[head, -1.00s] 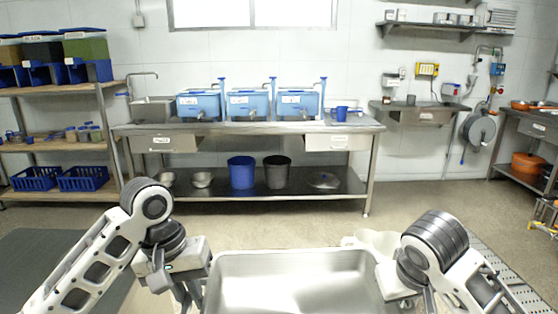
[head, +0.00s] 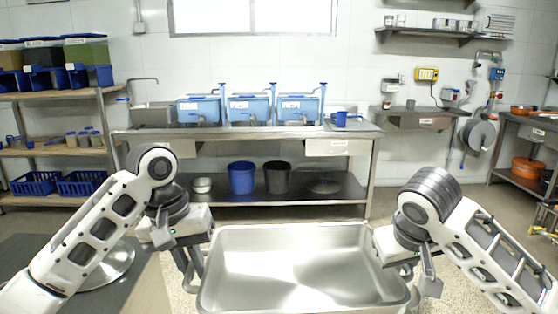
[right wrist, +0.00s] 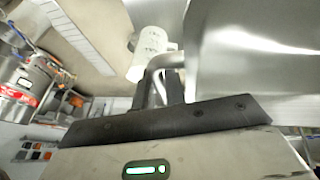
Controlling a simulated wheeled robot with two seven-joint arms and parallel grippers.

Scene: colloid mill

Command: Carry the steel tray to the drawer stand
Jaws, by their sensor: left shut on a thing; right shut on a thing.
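The steel tray (head: 300,240) is a deep, empty, shiny pan held in front of me at the bottom middle of the head view. My left gripper (head: 193,275) is shut on its left end, and my right gripper (head: 418,283) is shut on its right end. In the right wrist view the jaws (right wrist: 165,88) close on a bent metal handle beside the tray wall (right wrist: 255,60). The tray looks about level. I cannot tell which piece of furniture is the drawer stand; the steel bench (head: 250,134) ahead has drawer fronts below its top.
Blue tanks (head: 250,108) and a blue jug (head: 342,118) stand on the bench. Buckets (head: 241,178) are on its lower shelf. A dark-topped surface with a round metal lid (head: 108,266) is at the lower left. Shelving (head: 60,92) stands left. Open floor lies before the bench.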

